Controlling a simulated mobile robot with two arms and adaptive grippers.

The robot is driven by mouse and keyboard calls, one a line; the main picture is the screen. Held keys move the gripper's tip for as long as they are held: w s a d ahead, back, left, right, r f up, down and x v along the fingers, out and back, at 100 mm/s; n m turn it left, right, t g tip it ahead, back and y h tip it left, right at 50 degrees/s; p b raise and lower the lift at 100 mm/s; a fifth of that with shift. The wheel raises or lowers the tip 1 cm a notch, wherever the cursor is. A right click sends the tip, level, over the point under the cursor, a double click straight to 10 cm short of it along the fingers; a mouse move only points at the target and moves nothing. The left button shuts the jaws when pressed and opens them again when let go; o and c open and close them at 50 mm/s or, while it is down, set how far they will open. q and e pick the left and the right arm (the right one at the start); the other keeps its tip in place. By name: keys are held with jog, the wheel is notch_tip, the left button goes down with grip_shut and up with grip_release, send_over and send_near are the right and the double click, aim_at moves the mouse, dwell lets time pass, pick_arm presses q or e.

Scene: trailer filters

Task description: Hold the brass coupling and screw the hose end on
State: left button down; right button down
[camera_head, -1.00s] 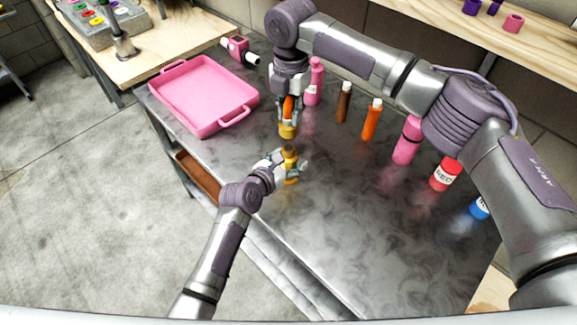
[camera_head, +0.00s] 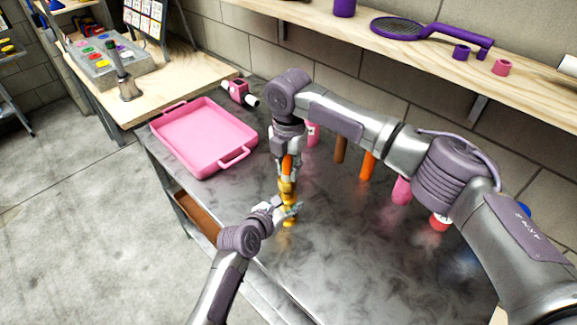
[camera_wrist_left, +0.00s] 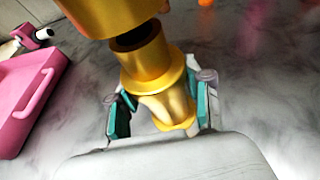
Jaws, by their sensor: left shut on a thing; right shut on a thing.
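The brass coupling (camera_head: 290,222) is upright in my left gripper (camera_head: 289,211), which is shut on it above the table. In the left wrist view the coupling (camera_wrist_left: 152,65) stands between the teal pads of my left gripper (camera_wrist_left: 160,108), its dark open mouth partly showing. My right gripper (camera_head: 287,168) is above it, shut on the orange hose with the brass hose end (camera_head: 287,189) pointing down. The wider hose end (camera_wrist_left: 105,14) also shows just over the coupling's mouth in the wrist view. Whether the two brass parts touch is unclear.
A pink tray (camera_head: 203,140) lies at the table's far left, with a pink-and-white device (camera_head: 238,92) behind it. Several bottles, including an orange one (camera_head: 367,166), stand behind my right arm. The dark tabletop (camera_head: 350,255) is clear to the right of the grippers.

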aim_at(290, 199)
jog(key=shift+f, duration=0.3)
jog(key=shift+f, duration=0.9)
jog(key=shift+f, duration=0.55)
dwell(0.3)
